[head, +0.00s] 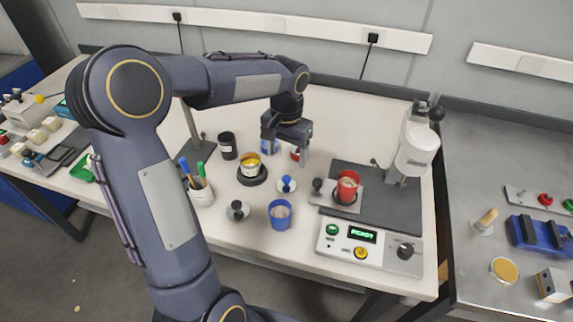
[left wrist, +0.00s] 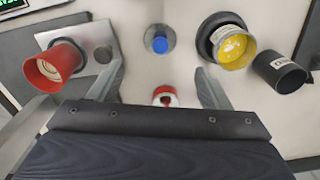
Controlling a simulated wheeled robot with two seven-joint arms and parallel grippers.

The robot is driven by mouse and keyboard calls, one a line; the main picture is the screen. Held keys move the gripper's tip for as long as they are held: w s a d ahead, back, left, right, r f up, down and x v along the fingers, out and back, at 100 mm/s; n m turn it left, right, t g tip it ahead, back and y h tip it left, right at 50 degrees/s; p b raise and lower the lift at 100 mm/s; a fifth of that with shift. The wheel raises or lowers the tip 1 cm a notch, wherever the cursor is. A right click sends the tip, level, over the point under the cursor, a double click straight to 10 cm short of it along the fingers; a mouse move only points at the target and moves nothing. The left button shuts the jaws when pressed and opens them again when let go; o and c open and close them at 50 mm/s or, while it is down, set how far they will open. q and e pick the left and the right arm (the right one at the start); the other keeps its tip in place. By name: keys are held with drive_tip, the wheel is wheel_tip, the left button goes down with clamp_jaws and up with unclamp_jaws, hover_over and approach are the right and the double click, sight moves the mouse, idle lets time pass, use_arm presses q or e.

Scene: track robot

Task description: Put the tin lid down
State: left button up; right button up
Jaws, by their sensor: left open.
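A white, round lid with a red knob (left wrist: 165,97) lies on the table between and below the open fingers of my left gripper (left wrist: 160,82). In the head view this lid (head: 295,154) is partly hidden behind the gripper (head: 290,148). Nothing is held. A similar lid with a blue knob (head: 286,184) lies nearer the front, and shows in the left wrist view (left wrist: 159,40). A grey lid with a dark knob (head: 238,210) lies front left. I cannot tell which is the tin lid. An open red tin (head: 347,187) stands on a metal plate. My right gripper is not in view.
A yellow-lined tin (head: 250,162) stands on a black round base, beside a black cup (head: 228,146). A blue tin (head: 280,215) stands in front, a pen cup (head: 201,193) left. A control box (head: 369,247) and press (head: 414,150) bound the right side.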

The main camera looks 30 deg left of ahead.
use_arm(q)
drive_tip(key=s+d+r+t+h, duration=0.1)
drive_tip(key=s+d+r+t, duration=0.1)
drive_tip(key=s+r, duration=0.6)
drive_tip(key=s+d+f+t+h, duration=0.1)
drive_tip(key=s+d+f, duration=0.1)
drive_tip(key=s, duration=0.5)
drive_tip(key=s+d+f+n+t+h, duration=0.1)
drive_tip(key=s+d+f+t, duration=0.1)
drive_tip(key=s, duration=0.5)
drive_tip(key=shift+d+f+t+h, duration=0.15)
drive_tip(key=shift+d+t+h, duration=0.2)
drive_tip(key=shift+d, duration=0.3)
drive_tip(key=shift+s, duration=0.1)
